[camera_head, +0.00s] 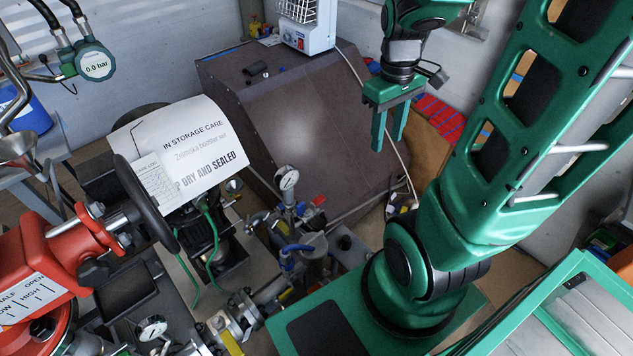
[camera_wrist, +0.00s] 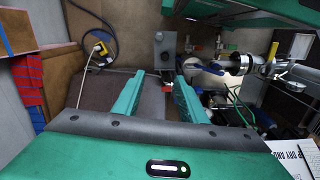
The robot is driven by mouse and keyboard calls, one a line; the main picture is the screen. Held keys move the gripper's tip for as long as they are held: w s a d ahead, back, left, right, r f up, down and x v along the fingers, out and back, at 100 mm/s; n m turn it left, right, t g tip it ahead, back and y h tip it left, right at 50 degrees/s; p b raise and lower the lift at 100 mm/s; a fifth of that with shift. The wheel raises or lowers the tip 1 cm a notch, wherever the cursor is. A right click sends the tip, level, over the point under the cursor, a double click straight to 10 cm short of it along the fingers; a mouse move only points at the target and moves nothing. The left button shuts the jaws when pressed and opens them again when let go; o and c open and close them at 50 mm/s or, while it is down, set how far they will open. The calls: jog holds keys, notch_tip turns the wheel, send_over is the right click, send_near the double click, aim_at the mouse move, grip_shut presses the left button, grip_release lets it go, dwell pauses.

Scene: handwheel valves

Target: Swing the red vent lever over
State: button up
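A small red lever (camera_head: 318,200) shows in the head view among the pipe fittings, just right of a pressure gauge (camera_head: 287,178). I take it for the vent lever. My gripper (camera_head: 389,143) hangs fingers down, above and to the right of the lever, clear of the fittings. Its two green fingers are apart with nothing between them. In the wrist view the open gripper (camera_wrist: 158,80) also shows empty. A small red piece (camera_wrist: 168,87) shows beyond the fingertips there; I cannot tell whether it is the same lever.
A red valve body (camera_head: 45,255) with a black handwheel (camera_head: 145,205) stands at the left. A paper sign (camera_head: 190,148) covers fittings behind it. A large dark cabinet (camera_head: 290,110) stands behind the pipework.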

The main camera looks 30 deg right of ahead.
jog(key=w+f+n, duration=0.5)
jog(key=w+f, duration=0.1)
jog(key=w, duration=0.2)
jog(key=n, duration=1.5)
send_over(319, 199)
jog(key=shift+y, duration=0.3)
notch_tip(319, 199, down, 27)
jog(key=shift+r, duration=0.1)
jog(key=shift+f, duration=4.3)
jog(key=shift+r, duration=0.1)
jog(key=c, duration=0.8)
